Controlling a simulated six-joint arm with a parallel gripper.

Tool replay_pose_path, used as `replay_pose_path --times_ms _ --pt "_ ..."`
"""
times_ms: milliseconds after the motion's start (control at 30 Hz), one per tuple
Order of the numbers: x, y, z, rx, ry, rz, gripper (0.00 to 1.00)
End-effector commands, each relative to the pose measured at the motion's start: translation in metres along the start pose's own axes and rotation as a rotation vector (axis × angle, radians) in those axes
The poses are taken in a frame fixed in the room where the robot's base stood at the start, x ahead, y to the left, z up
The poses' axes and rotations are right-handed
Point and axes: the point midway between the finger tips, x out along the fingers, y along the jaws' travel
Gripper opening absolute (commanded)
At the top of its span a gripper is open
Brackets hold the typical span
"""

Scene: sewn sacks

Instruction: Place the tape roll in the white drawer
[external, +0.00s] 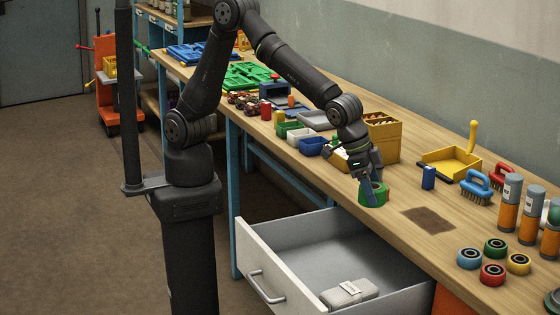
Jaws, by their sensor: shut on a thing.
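The green tape roll (373,194) is at the front edge of the wooden workbench, with a brownish inner core. My gripper (371,183) points down at it from above and is shut on it. Whether the roll touches the bench top or is slightly raised I cannot tell. The white drawer (262,262) is pulled open below the bench, in front of and below the roll. A small grey-white sack (349,292) lies in its front right part; the rest of its floor is bare.
A blue block (428,177) stands right of my gripper, near a yellow dustpan (450,163) and a blue brush (476,187). Several coloured rolls (493,274) and orange-grey cans (508,203) are farther right. Small bins (312,146) and a yellow box (383,138) stand behind my gripper.

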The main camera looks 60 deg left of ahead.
Motion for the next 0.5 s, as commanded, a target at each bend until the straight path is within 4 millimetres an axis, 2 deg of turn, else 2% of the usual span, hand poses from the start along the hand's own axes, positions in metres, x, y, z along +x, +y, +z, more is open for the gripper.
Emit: replay_pose_path --times_ms 500 --pt "0.037 0.002 0.080 -0.513 -0.002 -0.219 0.40"
